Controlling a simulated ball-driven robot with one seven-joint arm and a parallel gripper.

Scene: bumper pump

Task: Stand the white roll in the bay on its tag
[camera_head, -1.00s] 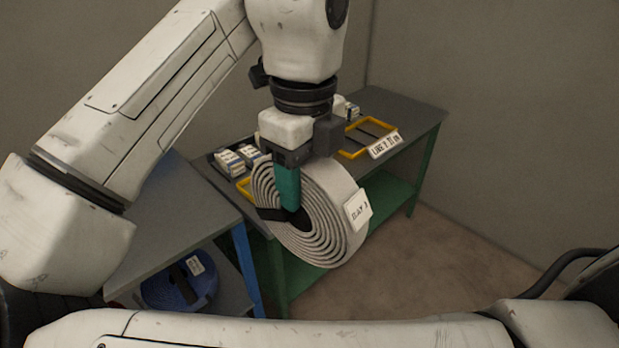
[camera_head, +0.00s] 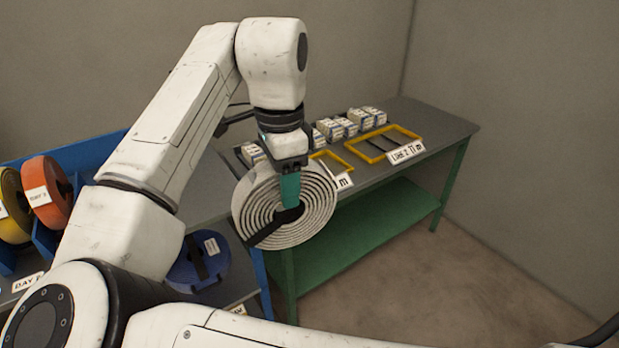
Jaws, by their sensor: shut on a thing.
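My gripper (camera_head: 289,192) has teal fingers and is shut on the white roll (camera_head: 318,207), near its dark core. The roll is a coiled flat white band with a black strap, held upright in the air in front of the green-legged bench, its spiral face toward me. The tag seen on its rim earlier is hidden now. A blue rack (camera_head: 80,155) at the left holds an orange roll (camera_head: 47,192) and a yellow roll (camera_head: 14,208) upright between blue dividers. A label (camera_head: 28,281) below them starts with "BAY"; its number is unclear. No bay 3 label is readable.
The grey bench (camera_head: 440,122) behind the roll bears small boxes (camera_head: 335,128), a larger yellow frame (camera_head: 385,145) and a smaller yellow frame (camera_head: 322,160). Open floor (camera_head: 450,270) lies at the right.

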